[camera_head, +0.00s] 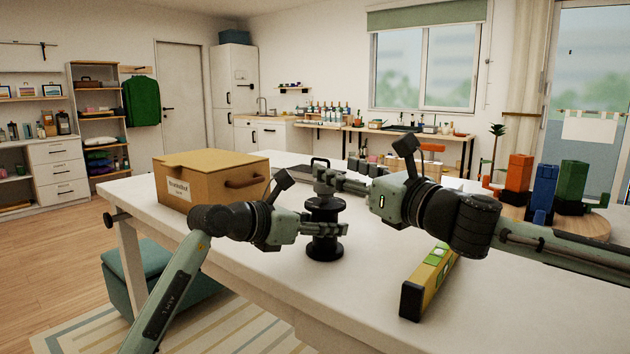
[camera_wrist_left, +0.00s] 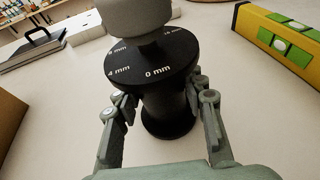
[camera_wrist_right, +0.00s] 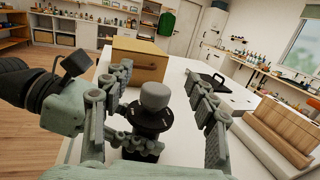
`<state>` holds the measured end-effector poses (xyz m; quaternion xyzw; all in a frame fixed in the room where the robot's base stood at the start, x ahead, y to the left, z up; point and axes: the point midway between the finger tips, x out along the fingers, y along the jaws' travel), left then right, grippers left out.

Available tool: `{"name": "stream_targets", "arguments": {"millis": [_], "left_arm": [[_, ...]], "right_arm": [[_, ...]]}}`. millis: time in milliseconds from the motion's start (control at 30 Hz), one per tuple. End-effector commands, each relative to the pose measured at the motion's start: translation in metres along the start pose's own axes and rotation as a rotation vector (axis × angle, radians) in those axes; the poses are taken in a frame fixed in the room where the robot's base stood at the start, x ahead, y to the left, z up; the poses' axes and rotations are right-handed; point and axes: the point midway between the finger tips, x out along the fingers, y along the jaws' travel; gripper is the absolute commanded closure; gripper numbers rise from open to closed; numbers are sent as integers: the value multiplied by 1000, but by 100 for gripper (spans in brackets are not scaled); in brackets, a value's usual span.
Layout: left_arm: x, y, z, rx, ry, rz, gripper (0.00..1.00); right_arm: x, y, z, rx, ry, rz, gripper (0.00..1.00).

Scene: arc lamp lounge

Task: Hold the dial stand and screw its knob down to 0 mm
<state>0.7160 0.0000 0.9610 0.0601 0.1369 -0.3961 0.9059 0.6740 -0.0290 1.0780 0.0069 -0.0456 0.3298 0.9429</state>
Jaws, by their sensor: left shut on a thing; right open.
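The dial stand (camera_head: 325,245) is a black spool on the white table, upright. Its top disc (camera_wrist_left: 165,62) carries white marks, with "0 mm" and "4 mm" readable in the left wrist view. A grey knob (camera_wrist_right: 154,95) sits above the disc, with a short dark stem showing between them. My left gripper (camera_wrist_left: 160,108) is shut on the stand's narrower body, just below the disc. My right gripper (camera_wrist_right: 157,85) is open, its fingers on either side of the knob with gaps showing. In the head view its fingers (camera_head: 326,181) partly hide the knob.
A cardboard box (camera_head: 205,180) stands at the table's left. A yellow spirit level (camera_head: 428,284) lies to the right of the stand.

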Motion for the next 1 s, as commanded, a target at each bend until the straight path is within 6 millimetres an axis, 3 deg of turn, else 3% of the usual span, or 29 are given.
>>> {"name": "stream_targets", "arguments": {"millis": [100, 267, 367, 800, 1000], "left_arm": [[0, 0, 0, 0, 1, 1, 100], [0, 0, 0, 0, 1, 1, 100], [0, 0, 0, 0, 1, 1, 100], [0, 0, 0, 0, 1, 1, 100], [0, 0, 0, 0, 1, 1, 100]], "right_arm": [[-23, 4, -23, 9, 59, -59, 42], [-31, 4, -36, 13, 91, -93, 42], [-20, 3, -37, 13, 93, -95, 42], [62, -4, -44, 13, 91, -94, 42], [81, -6, -45, 13, 91, -93, 42]]}}
